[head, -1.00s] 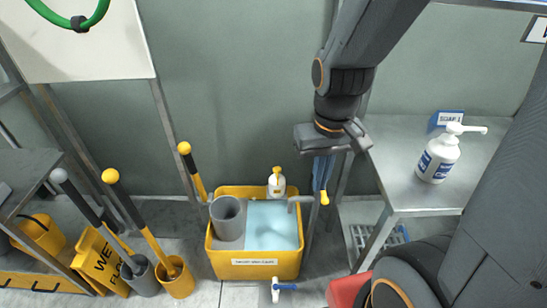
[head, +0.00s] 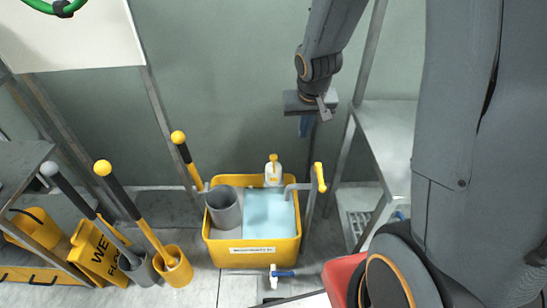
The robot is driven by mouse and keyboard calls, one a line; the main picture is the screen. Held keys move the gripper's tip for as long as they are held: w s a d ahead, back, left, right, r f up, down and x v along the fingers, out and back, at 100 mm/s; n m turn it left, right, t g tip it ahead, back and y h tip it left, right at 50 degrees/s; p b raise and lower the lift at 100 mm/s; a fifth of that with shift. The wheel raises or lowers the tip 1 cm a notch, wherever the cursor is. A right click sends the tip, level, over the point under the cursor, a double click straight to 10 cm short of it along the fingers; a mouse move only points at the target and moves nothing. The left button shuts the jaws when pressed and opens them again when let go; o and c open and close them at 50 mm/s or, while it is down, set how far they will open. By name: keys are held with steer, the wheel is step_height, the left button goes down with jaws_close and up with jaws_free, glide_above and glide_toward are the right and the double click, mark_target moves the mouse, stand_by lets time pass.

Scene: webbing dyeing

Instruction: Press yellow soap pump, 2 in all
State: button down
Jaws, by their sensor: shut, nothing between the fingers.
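A small white bottle with a yellow pump top (head: 273,171) stands at the back of the yellow mop bucket (head: 222,247), beside its light-blue water. Its label is too small to read. My gripper (head: 305,132) hangs pointing down in front of the grey wall, up and to the right of the pump bottle in the picture. Its blue fingers are together with nothing seen between them. The gripper is apart from the bottle, and its height above it is hard to judge.
A yellow-ended crank handle (head: 320,178) sticks up at the bucket's right side. A grey cylinder (head: 224,209) stands in the bucket's left. Yellow-tipped handles and a wet-floor sign (head: 101,256) stand left. A steel table (head: 385,135) is right, partly hidden by my arm.

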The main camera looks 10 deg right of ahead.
steer(key=w+f+m+t+y, duration=0.1)
steer(key=w+f, duration=0.3)
steer(key=w, duration=0.3)
steer(key=w+f+t, duration=0.2)
steer(key=w+f, duration=0.2)
steer(key=w, duration=0.3)
steer(key=m+t+y+b, duration=0.1)
steer(key=m+t+y, duration=0.1)
steer(key=y, duration=0.1)
glide_above(275, 158)
step_height(275, 158, down, 12)
steer(key=shift+w+d+f, duration=0.1)
steer(key=shift+f, duration=0.05)
steer(key=shift+f, duration=0.1)
steer(key=shift+f+b, duration=2.85)
steer(key=shift+f, duration=1.45)
steer(key=shift+f, duration=0.15)
steer(key=shift+f, duration=0.3)
